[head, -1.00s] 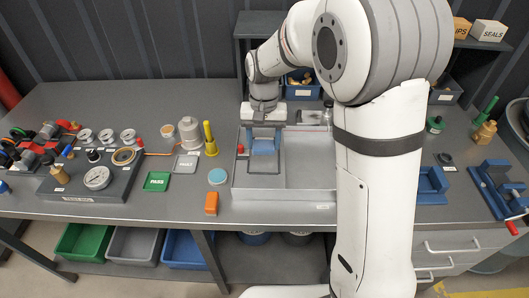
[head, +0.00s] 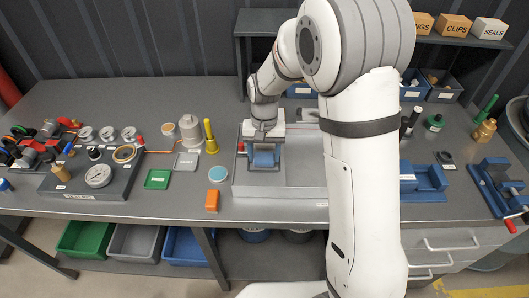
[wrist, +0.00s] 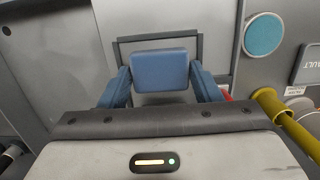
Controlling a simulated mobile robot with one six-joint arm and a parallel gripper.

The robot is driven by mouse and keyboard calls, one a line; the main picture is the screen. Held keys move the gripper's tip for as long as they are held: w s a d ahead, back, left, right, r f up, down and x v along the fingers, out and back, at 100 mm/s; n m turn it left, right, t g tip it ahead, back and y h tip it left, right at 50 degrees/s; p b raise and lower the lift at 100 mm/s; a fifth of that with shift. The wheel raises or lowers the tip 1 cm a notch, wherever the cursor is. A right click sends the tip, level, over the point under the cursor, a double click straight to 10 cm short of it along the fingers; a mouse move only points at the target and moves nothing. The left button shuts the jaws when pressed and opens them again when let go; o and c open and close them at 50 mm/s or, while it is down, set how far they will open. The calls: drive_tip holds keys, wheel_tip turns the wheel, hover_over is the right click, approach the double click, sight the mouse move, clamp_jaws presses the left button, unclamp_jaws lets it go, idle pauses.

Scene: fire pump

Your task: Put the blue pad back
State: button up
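The blue pad (head: 264,158) is between the blue fingers of my gripper (head: 264,147), over the left part of the grey tray (head: 300,180). In the wrist view the pad (wrist: 160,69) sits between the fingertips of my gripper (wrist: 161,75), which close on its two sides. A thin dark rectangular frame (wrist: 158,41) shows around and behind the pad in the wrist view. The gap between the pad and the surface below is too small to judge.
A teal disc (head: 217,174) and an orange block (head: 212,201) lie left of the tray. A yellow tool (head: 210,137) stands behind them. A red knob (head: 240,147) is at the tray's left edge. A blue fixture (head: 425,180) stands to the right, partly behind my arm.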

sight(264, 152)
drive_tip(key=shift+o, duration=1)
drive_tip(key=shift+r, duration=0.15)
drive_tip(key=shift+w+r, duration=0.2)
drive_tip(key=shift+r, duration=0.1)
wheel_tip(264, 152, up, 11)
drive_tip(key=w, duration=0.1)
drive_tip(key=s+d+r+t, duration=0.1)
drive_tip(key=s+d, duration=0.3)
drive_tip(key=s, duration=0.3)
drive_tip(key=s+d+r+t, duration=0.1)
drive_tip(key=s+d+t, duration=0.1)
drive_tip(key=s+d, duration=0.3)
drive_tip(key=s+d+r+t, duration=0.1)
drive_tip(key=s+d, duration=0.4)
drive_tip(key=s, duration=0.4)
drive_tip(key=shift+s+d+b, duration=0.15)
drive_tip(key=shift+d+b, duration=0.1)
drive_tip(key=shift+b, duration=0.1)
drive_tip(key=shift+c, duration=0.5)
